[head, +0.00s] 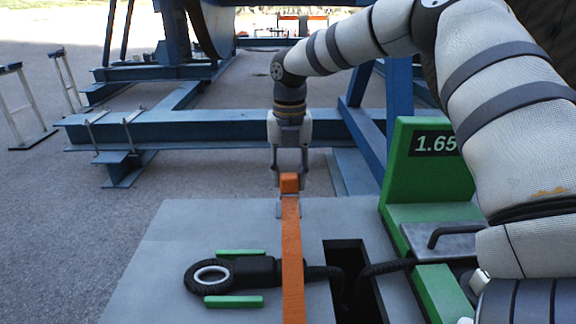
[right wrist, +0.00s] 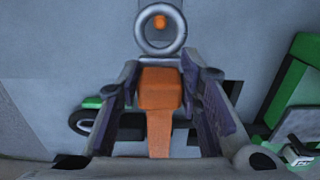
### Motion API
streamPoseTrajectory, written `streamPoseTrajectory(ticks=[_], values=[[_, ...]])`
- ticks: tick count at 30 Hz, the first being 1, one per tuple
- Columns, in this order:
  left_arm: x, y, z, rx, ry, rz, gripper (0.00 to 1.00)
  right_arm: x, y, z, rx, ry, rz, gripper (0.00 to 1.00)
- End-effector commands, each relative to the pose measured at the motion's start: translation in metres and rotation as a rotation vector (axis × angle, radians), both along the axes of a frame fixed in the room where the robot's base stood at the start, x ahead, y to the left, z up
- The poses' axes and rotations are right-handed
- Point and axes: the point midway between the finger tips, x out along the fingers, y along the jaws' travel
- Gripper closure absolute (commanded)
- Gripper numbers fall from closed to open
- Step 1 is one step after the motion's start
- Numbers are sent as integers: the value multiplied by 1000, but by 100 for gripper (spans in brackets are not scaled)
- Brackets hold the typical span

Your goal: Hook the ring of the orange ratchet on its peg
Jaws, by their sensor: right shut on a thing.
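My right gripper (head: 289,168) reaches down over the far edge of the grey table and is shut on the orange ratchet (head: 289,183). In the right wrist view the ratchet (right wrist: 159,88) sits between the two fingers (right wrist: 160,100). Its grey metal ring (right wrist: 144,36) sticks out past the fingertips. A small orange peg tip (right wrist: 160,21) shows inside the ring's outline. I cannot tell whether the ring is around the peg or only above it. An orange strap (head: 292,250) runs from the ratchet toward me. My left gripper is not in view.
A black cable with a round looped end (head: 210,277) lies on the grey table (head: 180,230) between green strips (head: 234,302). A dark slot (head: 345,262) and a green stand marked 1.65 (head: 410,165) are to the right. A blue steel frame (head: 220,128) stands behind.

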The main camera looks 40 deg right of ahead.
Motion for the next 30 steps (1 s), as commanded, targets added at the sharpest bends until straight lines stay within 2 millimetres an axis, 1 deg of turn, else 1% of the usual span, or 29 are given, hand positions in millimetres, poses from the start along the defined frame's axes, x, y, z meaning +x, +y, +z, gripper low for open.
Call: streamPoseTrajectory(ticks=[1,9,13,30], values=[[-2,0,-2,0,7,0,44,0,0,-6,1,4,-1,100],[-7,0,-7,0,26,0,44,0,0,-28,0,4,0,100],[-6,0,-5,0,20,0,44,0,0,-24,-1,-1,0,100],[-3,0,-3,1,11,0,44,0,1,-27,0,-1,-1,100]])
